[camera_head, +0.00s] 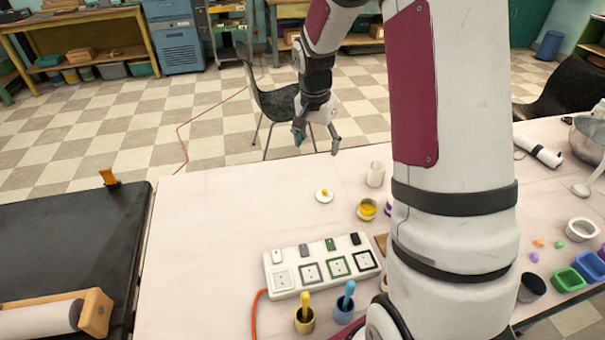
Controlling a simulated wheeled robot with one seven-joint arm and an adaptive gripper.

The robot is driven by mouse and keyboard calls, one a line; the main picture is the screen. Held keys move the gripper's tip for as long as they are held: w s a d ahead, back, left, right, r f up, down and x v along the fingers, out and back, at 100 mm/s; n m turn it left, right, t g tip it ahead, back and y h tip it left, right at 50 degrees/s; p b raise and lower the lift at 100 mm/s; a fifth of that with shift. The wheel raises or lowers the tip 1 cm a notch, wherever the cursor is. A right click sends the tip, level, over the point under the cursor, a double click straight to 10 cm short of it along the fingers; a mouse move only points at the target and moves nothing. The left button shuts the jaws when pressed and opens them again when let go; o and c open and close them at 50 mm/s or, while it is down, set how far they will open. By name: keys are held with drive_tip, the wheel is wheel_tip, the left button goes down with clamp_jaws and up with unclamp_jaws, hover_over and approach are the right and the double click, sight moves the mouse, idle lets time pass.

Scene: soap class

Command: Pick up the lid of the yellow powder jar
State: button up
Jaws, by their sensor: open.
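A small white round lid with a yellow knob (324,195) lies on the white table, left of a small open jar of yellow powder (367,209). The lid and jar are apart. My gripper (316,146) hangs above the far edge of the table, higher in the picture than the lid. Its fingers are spread, with nothing between them. My arm covers part of the table to the right of the jar.
A white cup (375,174) stands behind the jar. A power strip (322,264) and two small pots with handles, one yellow (304,318), stand nearer. A chair (273,105) is beyond the table. The table's left part is clear.

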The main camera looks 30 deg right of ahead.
drive_tip(key=w+d+f+m, duration=0.2)
drive_tip(key=d+f, duration=0.2)
drive_tip(key=f, duration=0.5)
hover_over(324, 191)
drive_tip(key=shift+g, duration=0.3)
wheel_tip(324, 191, down, 8)
drive_tip(key=shift+f, duration=0.25)
drive_tip(key=shift+d+f+p, duration=0.1)
drive_tip(key=shift+f+p, duration=0.5)
drive_tip(key=shift+f, duration=2.05)
drive_tip(key=c, duration=0.9)
